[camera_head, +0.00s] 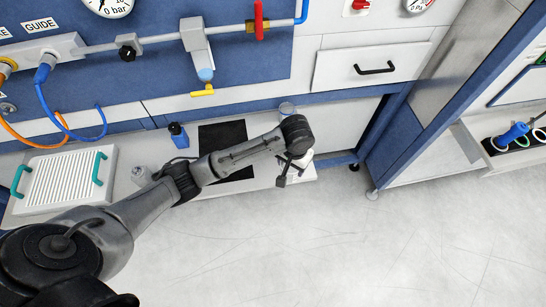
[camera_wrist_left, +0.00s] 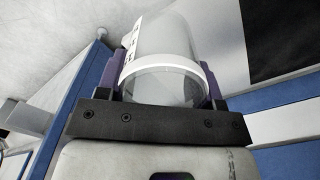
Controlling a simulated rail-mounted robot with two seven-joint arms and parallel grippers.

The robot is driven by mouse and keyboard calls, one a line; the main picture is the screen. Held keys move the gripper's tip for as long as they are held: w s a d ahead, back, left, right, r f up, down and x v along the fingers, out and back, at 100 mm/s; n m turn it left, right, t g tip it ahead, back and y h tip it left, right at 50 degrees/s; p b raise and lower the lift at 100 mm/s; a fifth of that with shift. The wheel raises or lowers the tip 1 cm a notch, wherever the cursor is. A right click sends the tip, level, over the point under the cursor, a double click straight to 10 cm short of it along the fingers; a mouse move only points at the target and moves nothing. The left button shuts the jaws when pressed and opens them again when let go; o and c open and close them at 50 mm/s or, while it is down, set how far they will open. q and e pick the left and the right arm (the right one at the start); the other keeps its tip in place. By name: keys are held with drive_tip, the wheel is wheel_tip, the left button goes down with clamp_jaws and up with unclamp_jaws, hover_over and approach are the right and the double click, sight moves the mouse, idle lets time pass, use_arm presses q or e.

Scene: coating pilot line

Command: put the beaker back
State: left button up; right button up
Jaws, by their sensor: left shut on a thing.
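The beaker (camera_wrist_left: 165,70) is a clear glass cylinder with a white band, large in the left wrist view. It sits between the two purple fingers of my left gripper (camera_wrist_left: 160,85), which is shut on it. In the head view my left gripper (camera_head: 301,160) is over the right end of the low bench (camera_head: 262,180), near its front edge. The beaker cannot be made out there, as the wrist and hand cover that spot. I cannot tell whether it touches the bench. My right gripper is not in view.
A black mat (camera_head: 222,135) lies on the bench left of the gripper. A blue bottle (camera_head: 178,135) and a ribbed white plate with teal handles (camera_head: 62,180) are further left. A blue frame post (camera_head: 385,150) stands to the right.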

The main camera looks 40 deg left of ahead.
use_arm(q)
drive_tip(key=w+a+f, duration=0.1)
drive_tip(key=a+f, duration=0.1)
drive_tip(key=a, duration=0.1)
drive_tip(key=w+a+f+b, duration=0.1)
drive_tip(key=a+f, duration=0.1)
drive_tip(key=a, duration=0.2)
drive_tip(key=w+a+f, duration=0.2)
drive_tip(key=a+f, duration=0.1)
drive_tip(key=a, duration=0.1)
drive_tip(key=shift+a+b, duration=0.15)
drive_tip(key=shift+b, duration=0.2)
drive_tip(key=shift+s+f, duration=0.1)
drive_tip(key=shift+f, duration=0.35)
wheel_tip(320, 180, down, 3)
drive_tip(key=shift+b, duration=0.4)
drive_tip(key=shift+f, duration=0.2)
drive_tip(key=o, duration=0.9)
